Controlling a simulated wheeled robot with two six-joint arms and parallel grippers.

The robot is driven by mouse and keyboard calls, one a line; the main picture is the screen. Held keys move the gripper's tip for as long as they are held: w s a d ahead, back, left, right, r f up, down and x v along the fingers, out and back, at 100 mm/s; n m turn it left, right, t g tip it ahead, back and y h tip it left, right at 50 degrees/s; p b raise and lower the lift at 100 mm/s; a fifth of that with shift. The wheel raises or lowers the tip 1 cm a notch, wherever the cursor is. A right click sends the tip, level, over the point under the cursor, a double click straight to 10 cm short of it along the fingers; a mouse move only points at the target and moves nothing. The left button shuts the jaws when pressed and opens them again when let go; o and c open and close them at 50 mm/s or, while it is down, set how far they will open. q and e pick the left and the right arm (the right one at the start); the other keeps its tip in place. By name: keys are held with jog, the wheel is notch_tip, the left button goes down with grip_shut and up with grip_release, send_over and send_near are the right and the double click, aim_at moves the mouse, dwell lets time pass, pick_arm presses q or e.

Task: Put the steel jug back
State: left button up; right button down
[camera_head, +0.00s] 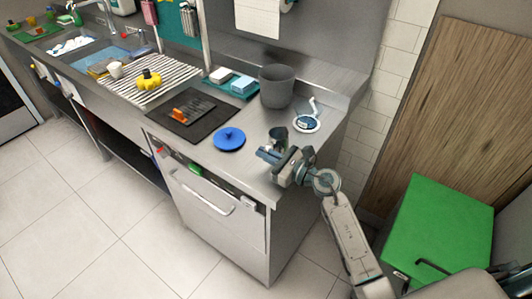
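A small dark steel-coloured vessel, which looks like the steel jug (277,136), stands near the front right of the steel counter (252,158). Its lower part is hidden behind my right gripper (270,154). My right gripper is at the counter's front right corner, just in front of the vessel. I cannot tell whether its fingers touch the vessel or how far apart they are. My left gripper is not in view.
A large grey pot (277,88) stands at the back. A round blue-and-white item (307,123) is behind right of the vessel, and a blue lid-like disc (229,139) lies to the left. A green box (440,235) stands at the right.

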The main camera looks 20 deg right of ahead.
jog(key=shift+f, duration=0.1)
jog(key=c, duration=2)
grip_release()
jog(key=o, duration=0.4)
jog(key=b+v, duration=0.4)
jog(key=v, duration=0.8)
jog(key=shift+b, duration=0.3)
